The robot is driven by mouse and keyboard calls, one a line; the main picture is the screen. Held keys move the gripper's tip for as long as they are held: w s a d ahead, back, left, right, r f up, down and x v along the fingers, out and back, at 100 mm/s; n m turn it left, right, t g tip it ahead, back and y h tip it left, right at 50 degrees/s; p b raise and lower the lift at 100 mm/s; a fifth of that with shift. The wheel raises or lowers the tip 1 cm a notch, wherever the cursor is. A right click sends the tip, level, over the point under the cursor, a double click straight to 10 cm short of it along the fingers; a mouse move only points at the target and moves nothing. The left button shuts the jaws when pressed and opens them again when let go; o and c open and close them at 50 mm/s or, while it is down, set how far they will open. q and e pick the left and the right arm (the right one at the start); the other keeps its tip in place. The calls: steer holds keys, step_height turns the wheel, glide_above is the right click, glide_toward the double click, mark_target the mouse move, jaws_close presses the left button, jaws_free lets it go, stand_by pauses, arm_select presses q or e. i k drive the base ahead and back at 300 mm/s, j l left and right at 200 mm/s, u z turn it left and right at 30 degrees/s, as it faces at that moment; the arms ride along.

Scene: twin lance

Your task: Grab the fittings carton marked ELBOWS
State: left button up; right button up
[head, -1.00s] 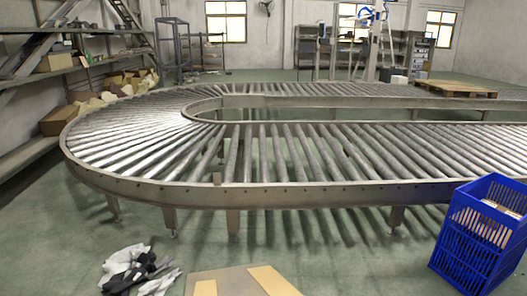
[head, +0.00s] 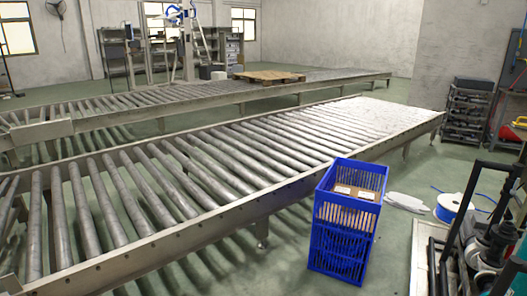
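No carton with a readable ELBOWS marking shows in the head view. A tall blue slatted crate (head: 342,240) stands on the floor right of centre, in front of the roller conveyor. Inside it is a brown cardboard surface (head: 362,178) with small white labels, too small to read. I cannot tell whether this is the fittings carton. Neither of my grippers is in view.
The roller conveyor (head: 215,170) runs across the view, with a wooden pallet (head: 270,77) on its far run. A blue-and-white spool (head: 449,207) lies right of the crate. Dark equipment (head: 485,245) crowds the right edge.

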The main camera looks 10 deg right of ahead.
mark_target(366, 197)
steer(key=i+l+z, duration=0.15)
steer(key=i+z, duration=0.7)
steer(key=i+j+z, duration=0.3)
steer(key=i+z, duration=0.25)
steer(key=i, duration=0.4)
steer(key=i+j+z, duration=0.1)
steer(key=i, duration=0.35)
steer(key=i+j+z, duration=0.1)
steer(key=i, duration=0.35)
steer(key=i+j+z, duration=0.1)
steer(key=i+j, duration=0.2)
steer(key=i, duration=0.2)
